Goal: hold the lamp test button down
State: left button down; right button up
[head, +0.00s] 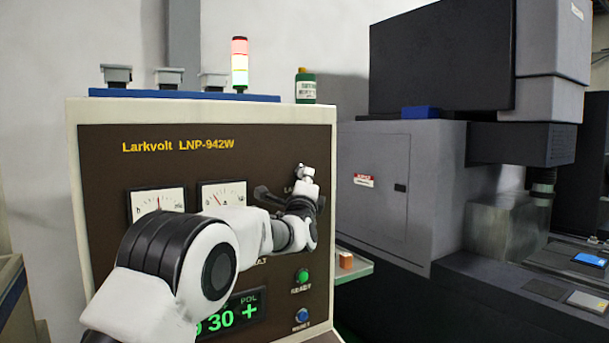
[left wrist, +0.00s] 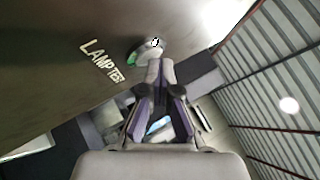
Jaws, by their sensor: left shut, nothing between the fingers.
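The lamp test button (left wrist: 150,48) sits on the brown panel beside the printed words LAMP TEST (left wrist: 102,62) in the left wrist view. It looks round and pale, with some green at its edge. My left gripper (left wrist: 160,64) is shut and empty, and its fingertips overlap the lower edge of the button in that view. I cannot tell whether they touch or press it. In the head view my left gripper (head: 305,173) is at the upper right of the Larkvolt cabinet panel (head: 250,165); it and the wrist hide the button and most of its label. My right gripper is not in view.
A stack light (head: 240,62) on the cabinet glows red, pale yellow and green. Below my wrist are a green button (head: 302,276) and a blue button (head: 302,315). Two meters and a green display are partly behind my arm. A grey machine (head: 400,185) stands at the right.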

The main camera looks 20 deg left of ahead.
pick_arm(q)
jog(key=shift+s+d, duration=0.1)
dwell(0.7)
jog(key=shift+s+d+b, duration=0.4)
jog(key=shift+s+d, duration=0.05)
jog(key=shift+d, duration=0.1)
jog(key=shift+f, duration=0.1)
jog(key=s+d, duration=0.1)
jog(key=d, duration=0.1)
jog(key=s+d+b, duration=0.1)
jog(key=s+d, duration=0.1)
dwell(0.3)
